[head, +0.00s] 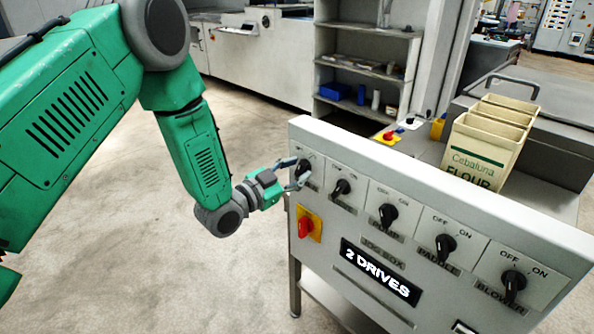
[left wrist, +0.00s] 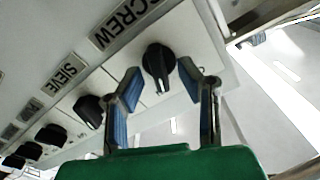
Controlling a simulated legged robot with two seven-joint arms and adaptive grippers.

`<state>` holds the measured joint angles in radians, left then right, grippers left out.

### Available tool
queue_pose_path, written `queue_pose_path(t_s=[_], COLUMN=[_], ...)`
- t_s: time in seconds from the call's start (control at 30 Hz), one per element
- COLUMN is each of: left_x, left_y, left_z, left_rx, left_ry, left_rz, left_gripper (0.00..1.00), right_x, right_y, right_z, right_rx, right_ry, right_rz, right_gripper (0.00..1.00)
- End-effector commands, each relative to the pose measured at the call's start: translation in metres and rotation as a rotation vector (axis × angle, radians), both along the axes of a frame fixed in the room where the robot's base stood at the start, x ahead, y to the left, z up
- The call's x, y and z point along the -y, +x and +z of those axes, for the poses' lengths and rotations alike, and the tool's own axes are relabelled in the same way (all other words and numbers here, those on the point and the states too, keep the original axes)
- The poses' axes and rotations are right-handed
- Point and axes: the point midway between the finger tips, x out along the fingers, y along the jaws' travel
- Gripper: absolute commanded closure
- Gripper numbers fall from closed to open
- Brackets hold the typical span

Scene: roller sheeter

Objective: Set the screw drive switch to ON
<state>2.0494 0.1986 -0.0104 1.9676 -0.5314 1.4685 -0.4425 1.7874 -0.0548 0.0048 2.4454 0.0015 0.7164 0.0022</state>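The screw drive switch is a black rotary knob (left wrist: 158,66) near the SCREW label (left wrist: 122,22) in the left wrist view. Its white pointer line points down in that picture. In the head view this knob (head: 303,168) is the leftmost in the upper row and partly hidden by my gripper. My left gripper (head: 297,175) is at the panel's left end. In the left wrist view its blue-padded fingers (left wrist: 160,84) are apart, one on each side of the knob. I cannot tell whether they touch it. My right gripper is not in view.
The white control panel (head: 345,228) has several more black knobs, including PADDLE (head: 445,247) and BLOWER (head: 512,285). A red switch on a yellow plate (head: 308,224) sits below the screw knob. Cebaluna flour bags (head: 480,150) stand behind the panel. Floor left of it is clear.

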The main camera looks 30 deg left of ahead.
Motion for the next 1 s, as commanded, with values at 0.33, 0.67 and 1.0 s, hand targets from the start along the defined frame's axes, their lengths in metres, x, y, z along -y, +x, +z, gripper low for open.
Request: queue_pose_path(t_s=[0.33,0.67,1.0], left_x=[-0.020,-0.039,-0.042], left_y=[-0.053,-0.104,-0.111], left_z=[-0.001,-0.002,-0.002], left_rx=[-0.005,-0.004,-0.002], left_ry=[0.000,0.000,0.000], left_rz=[0.003,0.002,0.000], left_gripper=[0.68,0.68,0.68], right_x=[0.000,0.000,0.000], right_y=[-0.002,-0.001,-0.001], right_z=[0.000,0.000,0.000], right_rx=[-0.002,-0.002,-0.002], right_ry=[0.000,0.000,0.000], right_rz=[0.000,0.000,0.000], right_gripper=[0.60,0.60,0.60])
